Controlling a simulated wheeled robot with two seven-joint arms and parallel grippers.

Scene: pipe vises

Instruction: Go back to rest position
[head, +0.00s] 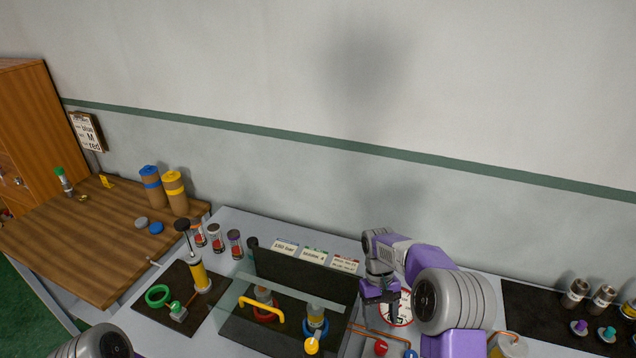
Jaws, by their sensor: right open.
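My right arm comes in from the lower right. Its purple and grey gripper (378,297) points down over the grey bench, just right of the dark panel and beside a round white gauge (399,312). It holds nothing that I can see, and its fingers are small and partly hidden. Only a grey rounded part of my left arm shows at the bottom left edge; the left gripper is out of view.
A clear shield with a yellow handle (262,308) stands before cylinders with red and blue rings. Left is a dark mat with a yellow cylinder (200,276) and green ring (158,295). A wooden table (70,235) is far left; a dark mat with fittings (545,318) lies right.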

